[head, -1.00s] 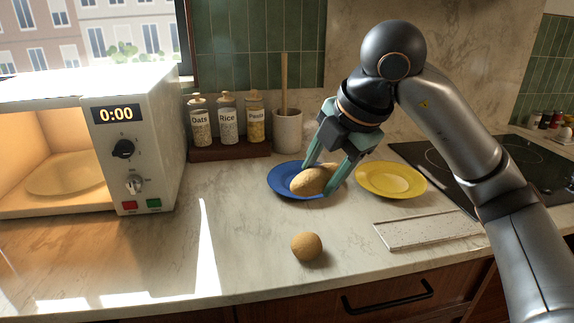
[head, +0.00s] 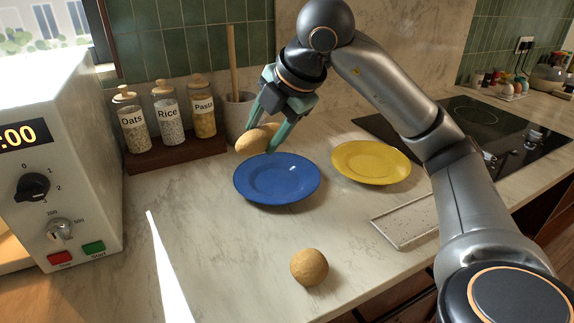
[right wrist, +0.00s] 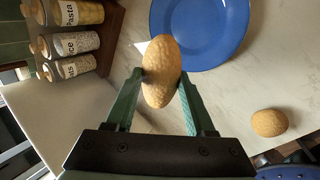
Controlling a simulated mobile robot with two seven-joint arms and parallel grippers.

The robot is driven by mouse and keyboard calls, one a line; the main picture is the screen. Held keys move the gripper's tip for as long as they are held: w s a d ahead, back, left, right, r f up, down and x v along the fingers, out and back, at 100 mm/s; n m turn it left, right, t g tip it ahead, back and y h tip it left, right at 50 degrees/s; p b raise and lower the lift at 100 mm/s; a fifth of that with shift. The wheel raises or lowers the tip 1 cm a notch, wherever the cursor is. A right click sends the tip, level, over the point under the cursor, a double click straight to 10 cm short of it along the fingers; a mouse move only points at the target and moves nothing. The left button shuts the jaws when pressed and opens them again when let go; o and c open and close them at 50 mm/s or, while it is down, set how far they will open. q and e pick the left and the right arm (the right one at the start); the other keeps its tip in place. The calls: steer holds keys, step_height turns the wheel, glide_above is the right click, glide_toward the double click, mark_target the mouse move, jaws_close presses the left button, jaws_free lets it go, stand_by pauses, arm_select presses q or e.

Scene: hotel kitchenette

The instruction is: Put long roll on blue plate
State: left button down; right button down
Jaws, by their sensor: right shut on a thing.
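The long roll (head: 252,141) is tan and oval. My right gripper (head: 262,138) is shut on it and holds it up behind the blue plate (head: 277,180), toward the plate's left side in the head view. The blue plate lies bare on the counter. My left gripper is not in view.
A round roll (head: 309,267) lies on the counter in front. A yellow plate (head: 371,162) is right of the blue one. Jars (head: 168,119) on a wooden stand and a utensil crock (head: 238,115) stand behind. The microwave (head: 62,165) is at left, the cooktop (head: 470,130) at right.

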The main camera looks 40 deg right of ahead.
steer(key=d+f+b, duration=0.1)
steer(key=d+f, duration=0.1)
steer(key=w+d+f, duration=0.1)
steer(key=d+f, duration=0.1)
steer(key=d, duration=0.1)
steer(key=d+f+b, duration=0.1)
steer(key=d+f, duration=0.2)
steer(key=shift+w+d+f+b, duration=0.1)
steer(key=shift+w+d+b, duration=0.05)
steer(key=shift+w+b, duration=0.15)
steer(key=f, duration=0.2)
steer(key=f+b, duration=0.1)
steer(key=shift+d+f, duration=0.15)
steer(key=shift+d, duration=0.15)
steer(key=shift+f, duration=0.1)
